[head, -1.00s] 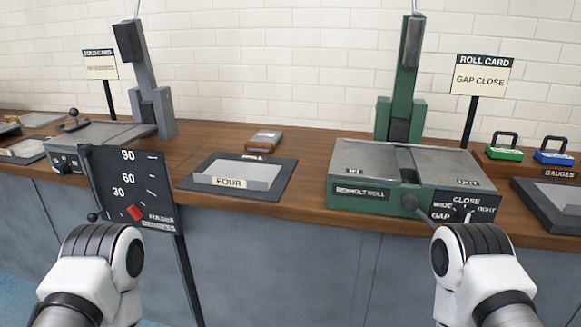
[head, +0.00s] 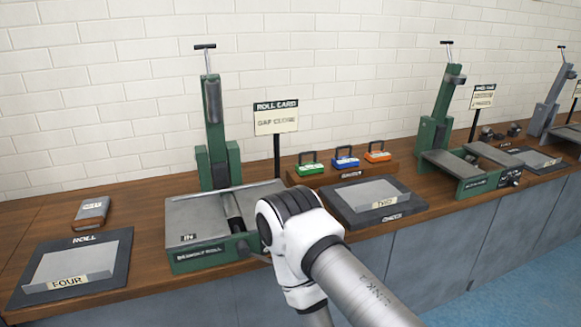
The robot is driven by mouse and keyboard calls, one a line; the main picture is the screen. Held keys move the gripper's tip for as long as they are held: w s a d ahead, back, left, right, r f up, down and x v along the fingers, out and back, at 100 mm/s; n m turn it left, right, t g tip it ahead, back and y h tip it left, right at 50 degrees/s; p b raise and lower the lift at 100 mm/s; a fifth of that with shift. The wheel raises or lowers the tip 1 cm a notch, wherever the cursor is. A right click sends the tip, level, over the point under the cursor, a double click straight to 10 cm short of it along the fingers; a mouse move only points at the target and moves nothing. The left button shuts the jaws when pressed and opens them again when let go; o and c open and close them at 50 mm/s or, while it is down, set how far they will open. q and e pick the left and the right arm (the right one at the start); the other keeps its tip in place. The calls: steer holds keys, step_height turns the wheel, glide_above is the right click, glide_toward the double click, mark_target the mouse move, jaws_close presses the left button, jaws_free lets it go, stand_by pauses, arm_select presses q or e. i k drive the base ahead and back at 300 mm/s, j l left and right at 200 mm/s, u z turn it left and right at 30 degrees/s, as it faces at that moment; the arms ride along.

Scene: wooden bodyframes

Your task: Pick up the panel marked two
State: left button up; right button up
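The panel marked two (head: 365,192) is a light grey plate with a cream label. It lies on a dark mat (head: 410,206) on the wooden counter, right of the green roll machine. A white and grey link of one of my arms stands in front of the machine, close to the mat's left side. Neither gripper shows in the head view, and I see nothing holding the panel.
The green roll machine (head: 188,215) stands left of the mat. Green (head: 311,170), blue (head: 346,163) and orange (head: 377,157) gauges sit behind it. A panel marked four (head: 75,267) lies far left. Another green machine (head: 462,170) stands right.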

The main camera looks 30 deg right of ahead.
mark_target(362, 197)
steer(key=z, duration=1.6)
